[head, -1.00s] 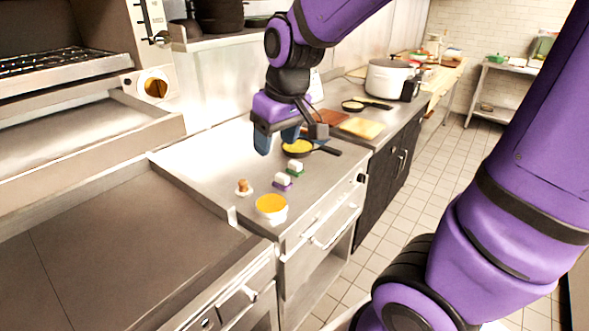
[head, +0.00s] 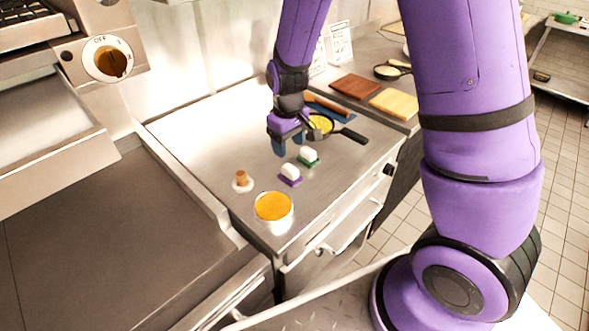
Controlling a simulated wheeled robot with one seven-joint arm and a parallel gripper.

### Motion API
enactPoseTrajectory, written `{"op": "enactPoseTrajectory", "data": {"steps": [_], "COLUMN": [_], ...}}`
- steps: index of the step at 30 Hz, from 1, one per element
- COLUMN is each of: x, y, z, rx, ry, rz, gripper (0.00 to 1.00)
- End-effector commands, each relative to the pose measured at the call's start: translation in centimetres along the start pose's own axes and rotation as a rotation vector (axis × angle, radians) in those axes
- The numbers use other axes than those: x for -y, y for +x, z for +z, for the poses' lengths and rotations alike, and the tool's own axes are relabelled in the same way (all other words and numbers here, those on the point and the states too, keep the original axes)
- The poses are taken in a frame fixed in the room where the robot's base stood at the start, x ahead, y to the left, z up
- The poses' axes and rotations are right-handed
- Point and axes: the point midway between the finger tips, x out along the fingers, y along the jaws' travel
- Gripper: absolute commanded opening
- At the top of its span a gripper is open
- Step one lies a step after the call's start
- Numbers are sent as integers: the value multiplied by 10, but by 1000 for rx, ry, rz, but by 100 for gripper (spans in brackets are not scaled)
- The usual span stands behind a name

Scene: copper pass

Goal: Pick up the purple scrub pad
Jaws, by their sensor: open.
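The purple scrub pad (head: 290,175) lies on the steel counter, with a white upper part and a purple base. A similar pad with a green base (head: 308,157) lies just behind it to the right. My gripper (head: 289,145) is open and empty, pointing down with blue fingertips. In the picture it is just above and behind the purple pad, apart from it. The exact height of the fingertips over the counter is hard to tell.
A white pot of orange contents (head: 273,209) stands in front, near the counter edge. A small white dish with a brown knob (head: 242,181) is at left. A black pan (head: 349,134) with yellow food sits behind right. Counter at the back left (head: 200,130) is clear.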

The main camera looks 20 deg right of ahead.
Motion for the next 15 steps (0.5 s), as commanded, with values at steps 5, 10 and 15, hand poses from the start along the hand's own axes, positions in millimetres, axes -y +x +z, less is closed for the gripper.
{"op": "enactPoseTrajectory", "data": {"steps": [5, 10, 15], "x": [-1, 0, -1], "y": [27, 42, 52], "z": [1, 1, 1], "rx": [4, 2, 3], "ry": [2, 3, 2], "rz": [-1, -1, -1], "gripper": [60, 60, 60]}}
